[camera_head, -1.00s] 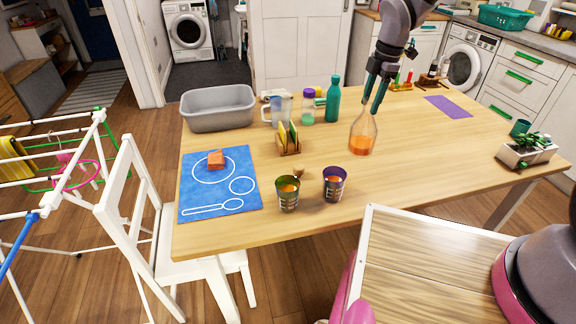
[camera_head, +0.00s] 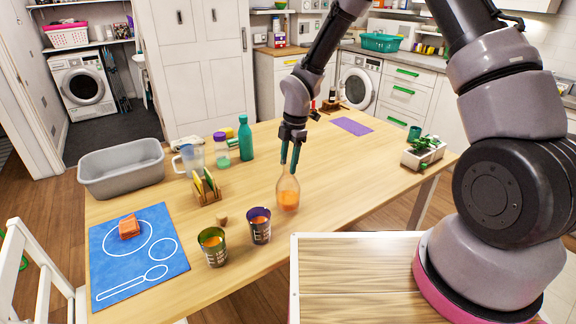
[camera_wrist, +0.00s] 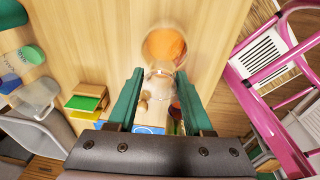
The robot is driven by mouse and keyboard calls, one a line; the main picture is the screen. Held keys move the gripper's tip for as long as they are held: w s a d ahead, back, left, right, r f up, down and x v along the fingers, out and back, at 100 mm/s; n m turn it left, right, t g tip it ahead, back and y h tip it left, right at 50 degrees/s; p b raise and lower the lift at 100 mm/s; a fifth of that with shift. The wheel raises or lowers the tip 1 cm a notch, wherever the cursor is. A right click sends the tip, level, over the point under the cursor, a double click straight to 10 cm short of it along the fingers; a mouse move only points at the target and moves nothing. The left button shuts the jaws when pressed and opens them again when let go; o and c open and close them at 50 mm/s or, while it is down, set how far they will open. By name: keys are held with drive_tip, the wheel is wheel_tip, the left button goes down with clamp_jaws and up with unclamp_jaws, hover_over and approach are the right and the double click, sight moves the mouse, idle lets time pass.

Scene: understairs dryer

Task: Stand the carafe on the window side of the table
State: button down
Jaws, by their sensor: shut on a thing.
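The carafe (camera_head: 288,196) is clear glass with orange contents in its lower part. It is about upright over the front part of the wooden table (camera_head: 330,175). My gripper (camera_head: 289,168) points down and is shut on the carafe's neck. In the wrist view, the two green fingers sit on either side of the neck, and the carafe's orange body (camera_wrist: 165,46) shows beyond the fingertips. I cannot tell whether its base touches the table. No window is visible.
Two cups, green (camera_head: 212,246) and purple (camera_head: 259,225), stand left of the carafe. Behind are a toast rack (camera_head: 207,188), jug (camera_head: 189,160) and teal bottle (camera_head: 245,138). A planter (camera_head: 424,153) and green cup (camera_head: 414,133) stand right. The table between carafe and purple mat (camera_head: 351,126) is clear.

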drive_tip(key=shift+f, duration=0.7)
drive_tip(key=shift+c, duration=1.5)
unclamp_jaws()
